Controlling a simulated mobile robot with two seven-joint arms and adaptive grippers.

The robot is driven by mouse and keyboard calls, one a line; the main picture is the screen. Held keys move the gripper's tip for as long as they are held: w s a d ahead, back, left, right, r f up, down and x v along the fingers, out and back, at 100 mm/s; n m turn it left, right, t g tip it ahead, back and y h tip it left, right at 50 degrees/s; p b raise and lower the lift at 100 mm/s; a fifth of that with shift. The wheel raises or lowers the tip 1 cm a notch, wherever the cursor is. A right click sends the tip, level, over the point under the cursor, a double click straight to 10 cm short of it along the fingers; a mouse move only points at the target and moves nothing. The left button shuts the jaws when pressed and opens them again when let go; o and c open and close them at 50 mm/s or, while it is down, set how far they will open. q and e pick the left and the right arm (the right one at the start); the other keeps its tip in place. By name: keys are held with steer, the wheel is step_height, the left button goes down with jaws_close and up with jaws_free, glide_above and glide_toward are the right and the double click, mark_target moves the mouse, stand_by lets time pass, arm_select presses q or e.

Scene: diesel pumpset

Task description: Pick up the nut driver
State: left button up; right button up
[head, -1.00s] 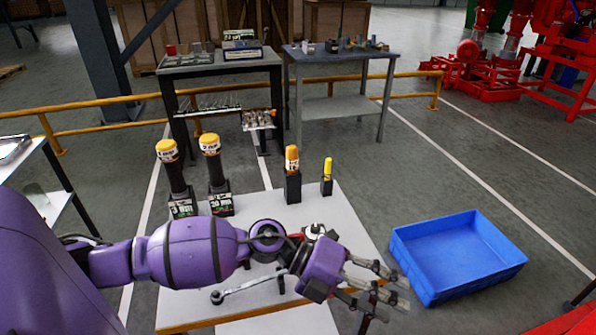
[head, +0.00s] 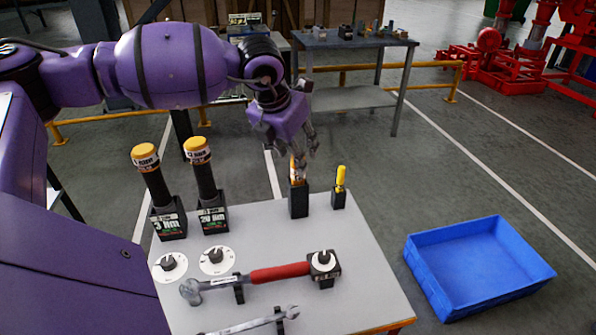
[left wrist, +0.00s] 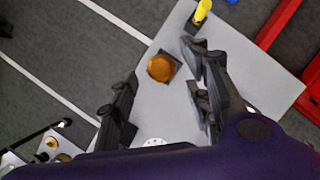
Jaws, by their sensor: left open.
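An orange-handled driver (head: 293,170), which looks like the nut driver, stands upright in a black holder (head: 299,203) at the back of the grey table (head: 350,265). In the left wrist view its round orange top (left wrist: 162,67) shows ahead, between the lines of the fingers. My left gripper (head: 305,155) is open and points down over this driver, its fingers partly hiding the handle. Whether a finger touches it I cannot tell. The open, empty fingers (left wrist: 163,92) also show in the left wrist view. A smaller yellow-handled tool (head: 341,179) stands in its own black holder just to the right.
Two tall yellow-capped black tools (head: 152,180) (head: 204,172) stand to the left in labelled stands. A red-handled wrench (head: 270,274) and a spanner (head: 255,324) lie on supports in front. A blue crate (head: 430,293) sits on the floor at right.

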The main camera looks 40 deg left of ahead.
mark_target(296, 180)
arm_select(q)
steer(key=x, duration=0.4)
steer(key=shift+r, duration=0.1)
jaws_close()
